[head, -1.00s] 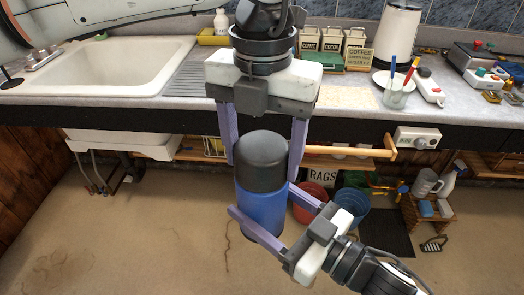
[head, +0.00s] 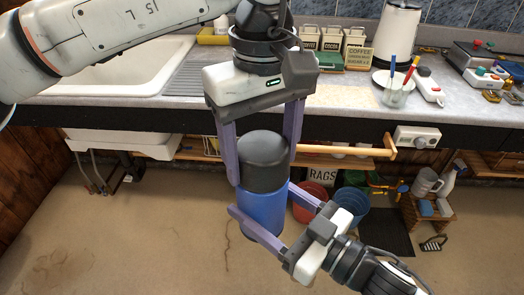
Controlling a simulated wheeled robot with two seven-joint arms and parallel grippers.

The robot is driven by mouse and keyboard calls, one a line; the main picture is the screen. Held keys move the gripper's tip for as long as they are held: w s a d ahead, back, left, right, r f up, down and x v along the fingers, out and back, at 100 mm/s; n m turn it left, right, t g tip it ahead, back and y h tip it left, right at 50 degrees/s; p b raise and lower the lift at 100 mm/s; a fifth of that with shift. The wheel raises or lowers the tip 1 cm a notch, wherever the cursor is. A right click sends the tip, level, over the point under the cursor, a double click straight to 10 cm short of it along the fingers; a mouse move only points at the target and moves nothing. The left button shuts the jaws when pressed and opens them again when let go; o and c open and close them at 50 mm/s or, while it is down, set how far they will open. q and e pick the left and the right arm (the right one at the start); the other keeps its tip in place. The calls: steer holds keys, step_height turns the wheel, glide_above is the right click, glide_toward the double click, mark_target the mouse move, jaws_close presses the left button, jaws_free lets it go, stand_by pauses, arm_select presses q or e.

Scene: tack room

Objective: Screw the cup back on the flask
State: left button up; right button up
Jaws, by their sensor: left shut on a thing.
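The flask (head: 262,208) has a blue body and is held upright, clear of the floor, in front of the counter. The dark grey domed cup (head: 263,155) sits on top of it, in line with the body. I cannot tell how tight the thread is. My left gripper (head: 262,172) reaches down from above and is shut on the cup, one finger on each side. The flask's base is partly hidden by a right finger.
Behind is the counter (head: 345,115) with a sink (head: 125,68), canisters (head: 330,40), a white kettle (head: 397,35) and a glass of pens (head: 398,93). A wooden rail (head: 340,150) projects close behind the cup. Buckets (head: 352,222) stand below. The floor at left is clear.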

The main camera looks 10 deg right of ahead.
arm_select(q)
steer(key=m, duration=0.8)
steer(key=shift+m, duration=0.4)
steer(key=m, duration=0.7)
steer(key=o, duration=1.2)
steer(key=shift+c, duration=0.2)
steer(key=shift+r, duration=0.1)
